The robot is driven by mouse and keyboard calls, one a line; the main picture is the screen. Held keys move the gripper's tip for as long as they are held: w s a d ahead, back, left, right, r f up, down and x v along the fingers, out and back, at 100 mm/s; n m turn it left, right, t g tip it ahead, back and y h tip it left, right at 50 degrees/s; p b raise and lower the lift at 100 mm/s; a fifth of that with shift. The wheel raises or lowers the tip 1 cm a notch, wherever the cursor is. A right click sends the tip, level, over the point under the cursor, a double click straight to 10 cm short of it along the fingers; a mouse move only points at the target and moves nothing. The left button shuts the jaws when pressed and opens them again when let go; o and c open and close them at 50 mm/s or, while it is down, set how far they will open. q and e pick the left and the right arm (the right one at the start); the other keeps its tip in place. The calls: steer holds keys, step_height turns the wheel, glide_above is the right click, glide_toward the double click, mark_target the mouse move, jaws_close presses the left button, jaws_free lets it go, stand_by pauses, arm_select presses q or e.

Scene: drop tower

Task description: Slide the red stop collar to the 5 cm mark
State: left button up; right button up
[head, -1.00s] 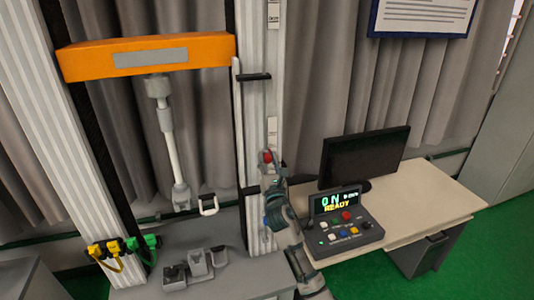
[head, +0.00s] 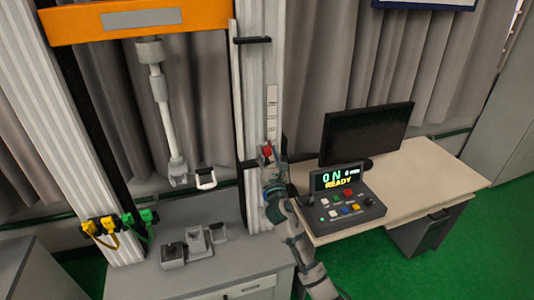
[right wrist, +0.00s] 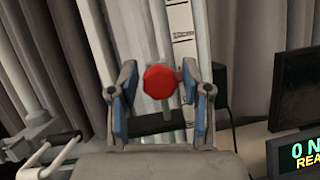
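The red stop collar (head: 267,151) sits on the right upright rail (head: 245,110) of the drop tower, beside a strip of white scale labels (head: 272,100). Its round red knob (right wrist: 160,81) faces my right wrist camera, between the two fingers. The contact itself is mostly hidden. My left gripper is in neither view.
A black bar (head: 248,163) is on the rail close to the collar. The orange crosshead (head: 190,22) and hanging striker (head: 165,110) are left. A control box (head: 345,205) and monitor (head: 366,132) stand on the desk (head: 430,180) right of my arm.

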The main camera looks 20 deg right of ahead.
stand_by(0.3)
steer(key=d+v, duration=0.1)
steer(key=v, duration=1)
steer(key=shift+s+a+f, duration=0.25)
steer(key=shift+s+a, duration=0.15)
steer(key=shift+a, duration=0.1)
